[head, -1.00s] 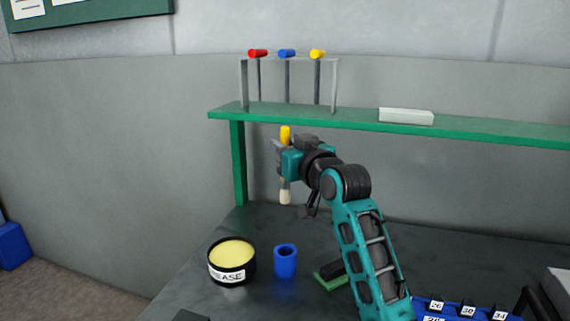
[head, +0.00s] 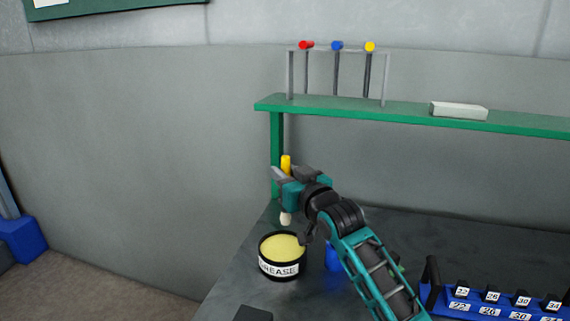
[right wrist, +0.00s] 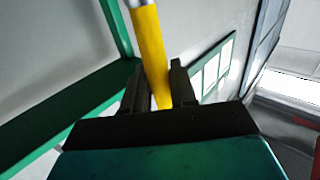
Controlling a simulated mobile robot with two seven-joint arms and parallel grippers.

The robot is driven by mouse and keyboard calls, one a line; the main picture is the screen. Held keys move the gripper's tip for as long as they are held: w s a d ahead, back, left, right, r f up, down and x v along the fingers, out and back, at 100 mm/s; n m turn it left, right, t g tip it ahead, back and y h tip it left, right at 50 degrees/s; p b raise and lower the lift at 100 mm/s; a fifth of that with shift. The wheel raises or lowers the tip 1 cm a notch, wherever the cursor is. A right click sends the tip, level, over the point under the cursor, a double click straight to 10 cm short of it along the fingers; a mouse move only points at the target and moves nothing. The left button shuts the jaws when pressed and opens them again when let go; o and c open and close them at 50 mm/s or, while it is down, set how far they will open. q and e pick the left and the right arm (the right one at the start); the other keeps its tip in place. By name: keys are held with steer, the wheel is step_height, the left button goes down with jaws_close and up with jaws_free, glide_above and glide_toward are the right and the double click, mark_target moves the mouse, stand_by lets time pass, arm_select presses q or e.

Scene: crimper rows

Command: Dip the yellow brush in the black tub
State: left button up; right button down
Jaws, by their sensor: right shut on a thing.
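The yellow brush (head: 286,163) is upright in my right gripper (head: 284,180), its pale bristle tip (head: 286,218) pointing down. In the right wrist view the yellow handle (right wrist: 149,45) stands between the two dark fingers of my right gripper (right wrist: 158,88), which is shut on it. The black tub (head: 279,269) has a white label reading "GREASE" and is filled with pale yellow grease (head: 283,246). The bristle tip shows just above the tub's far rim in the head view; they look apart. My left gripper is not in view.
A blue cup (head: 333,258) stands right of the tub, partly hidden by my right arm. A green shelf (head: 420,115) holds a rack with red, blue and yellow-ended tools and a white box (head: 459,110). A blue numbered holder (head: 490,303) is at lower right.

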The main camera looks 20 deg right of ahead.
mark_target(282, 210)
steer(key=shift+w+a+f, duration=0.1)
steer(key=shift+a+f, duration=0.3)
steer(key=shift+f, duration=0.75)
step_height(282, 210, down, 4)
steer(key=shift+r+b, duration=0.1)
steer(key=shift+b, duration=1.1)
steer(key=shift+f+b, duration=0.3)
steer(key=shift+b, duration=0.05)
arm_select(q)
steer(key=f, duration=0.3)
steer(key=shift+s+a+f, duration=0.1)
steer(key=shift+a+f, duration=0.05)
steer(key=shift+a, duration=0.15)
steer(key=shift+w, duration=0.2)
arm_select(e)
steer(key=shift+f, duration=0.4)
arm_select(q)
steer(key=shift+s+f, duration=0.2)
arm_select(e)
steer(key=shift+f, duration=0.15)
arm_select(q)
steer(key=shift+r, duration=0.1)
